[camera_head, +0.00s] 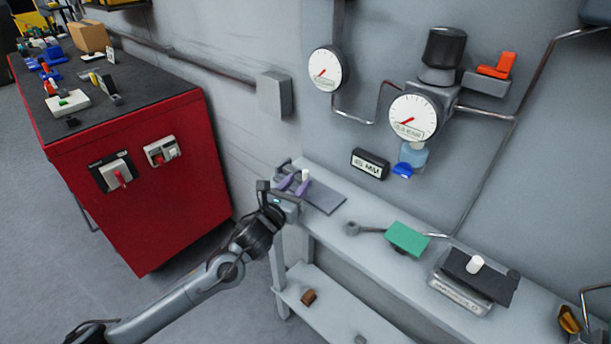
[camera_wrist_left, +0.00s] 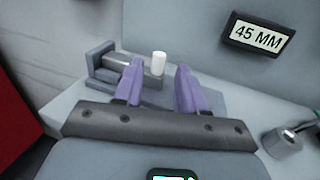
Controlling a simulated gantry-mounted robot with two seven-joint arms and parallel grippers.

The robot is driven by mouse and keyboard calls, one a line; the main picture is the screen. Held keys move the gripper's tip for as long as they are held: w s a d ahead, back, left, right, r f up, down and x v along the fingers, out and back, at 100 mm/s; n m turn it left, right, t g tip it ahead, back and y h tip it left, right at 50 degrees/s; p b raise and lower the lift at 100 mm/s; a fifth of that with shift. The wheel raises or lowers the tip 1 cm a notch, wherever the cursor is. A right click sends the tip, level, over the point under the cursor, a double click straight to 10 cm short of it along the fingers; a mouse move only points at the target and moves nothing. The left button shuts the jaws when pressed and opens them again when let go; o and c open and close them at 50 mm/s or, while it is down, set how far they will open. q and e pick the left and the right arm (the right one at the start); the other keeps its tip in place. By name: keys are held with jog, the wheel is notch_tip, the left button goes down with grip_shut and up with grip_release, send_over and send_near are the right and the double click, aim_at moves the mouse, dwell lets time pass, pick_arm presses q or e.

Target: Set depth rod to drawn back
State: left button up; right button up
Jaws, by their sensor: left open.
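A grey slide-like fixture (camera_wrist_left: 128,72) with an upright white peg (camera_wrist_left: 159,63) stands at the left end of the wall shelf. I take this to be the depth rod's mechanism, but the rod itself cannot be clearly told apart. My left gripper (camera_head: 294,182) is over this fixture. In the left wrist view its two purple fingers (camera_wrist_left: 158,84) are open, with the white peg showing between and beyond them. Whether a finger touches the fixture cannot be told. The white peg also shows in the head view (camera_head: 305,175). A dark wall label (camera_wrist_left: 258,35) reads 45 MM.
The grey shelf (camera_head: 380,262) runs along the wall. It carries a green block (camera_head: 407,238) and a dark slab with a white knob (camera_head: 477,264). Two dial gauges (camera_head: 325,69) (camera_head: 413,117) hang above. A red cabinet (camera_head: 150,190) stands at left.

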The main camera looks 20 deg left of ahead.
aim_at(304, 174)
pick_arm(q)
jog(key=shift+w+d+b, duration=0.2)
jog(key=shift+w+b, duration=0.05)
jog(key=shift+w, duration=1.2)
jog(key=shift+w+d+b, duration=0.15)
jog(key=shift+w+b, duration=0.05)
jog(key=shift+w, duration=1.2)
jog(key=shift+c, duration=0.4)
grip_shut()
